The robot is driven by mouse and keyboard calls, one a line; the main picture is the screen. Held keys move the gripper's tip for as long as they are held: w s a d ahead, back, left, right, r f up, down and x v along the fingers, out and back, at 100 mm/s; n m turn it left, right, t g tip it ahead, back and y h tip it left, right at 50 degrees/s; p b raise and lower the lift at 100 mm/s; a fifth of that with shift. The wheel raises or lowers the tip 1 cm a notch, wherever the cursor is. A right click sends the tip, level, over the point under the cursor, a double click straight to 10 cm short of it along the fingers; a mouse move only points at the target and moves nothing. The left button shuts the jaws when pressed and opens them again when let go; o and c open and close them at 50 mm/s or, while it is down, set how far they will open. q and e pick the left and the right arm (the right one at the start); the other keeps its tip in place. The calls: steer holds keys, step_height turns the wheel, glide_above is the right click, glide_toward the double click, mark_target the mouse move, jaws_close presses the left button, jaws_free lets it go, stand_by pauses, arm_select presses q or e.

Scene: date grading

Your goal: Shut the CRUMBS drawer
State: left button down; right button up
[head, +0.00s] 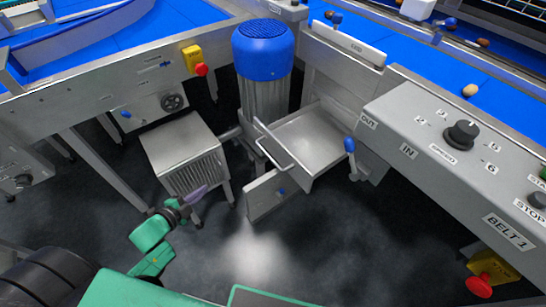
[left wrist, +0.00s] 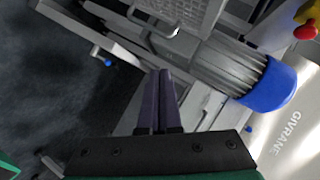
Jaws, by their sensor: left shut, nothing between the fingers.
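No CRUMBS label can be read in either view. A steel tray (head: 308,138) sticks out from under the belt machine in the head view. A grey panel (head: 262,197) with a small blue knob (head: 282,190) stands at its near left end; it looks like a drawer front, pulled out, but I cannot tell for sure. My left gripper (head: 203,190) is shut and empty, left of that panel and apart from it, in front of a vented steel box (head: 180,145). Its dark fingers show together in the left wrist view (left wrist: 160,95). My right gripper is not in view.
A blue-topped motor (head: 263,50) stands behind the tray. The BELT 1 control panel (head: 455,150) overhangs on the right, with a red stop button (head: 480,286) below. A blue lever (head: 350,146) hangs beside the tray. Dark floor in front is clear.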

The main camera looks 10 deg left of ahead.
arm_select(q)
steer(key=w+d+r+m+t+h+b, duration=0.1)
steer(key=w+d+r+m+h+b, duration=0.1)
steer(key=w+d+r+m+h, duration=0.3)
steer(key=m+h+b, duration=0.1)
steer(key=m+h, duration=0.3)
steer(key=m, duration=0.2)
glide_toward(279, 145)
steer(key=x, duration=0.3)
steer(key=b+x, duration=0.1)
steer(key=x, duration=0.2)
steer(key=shift+w+r, duration=0.1)
steer(key=shift+r, duration=0.15)
steer(key=shift+w+d, duration=0.2)
steer(key=shift+d, duration=0.1)
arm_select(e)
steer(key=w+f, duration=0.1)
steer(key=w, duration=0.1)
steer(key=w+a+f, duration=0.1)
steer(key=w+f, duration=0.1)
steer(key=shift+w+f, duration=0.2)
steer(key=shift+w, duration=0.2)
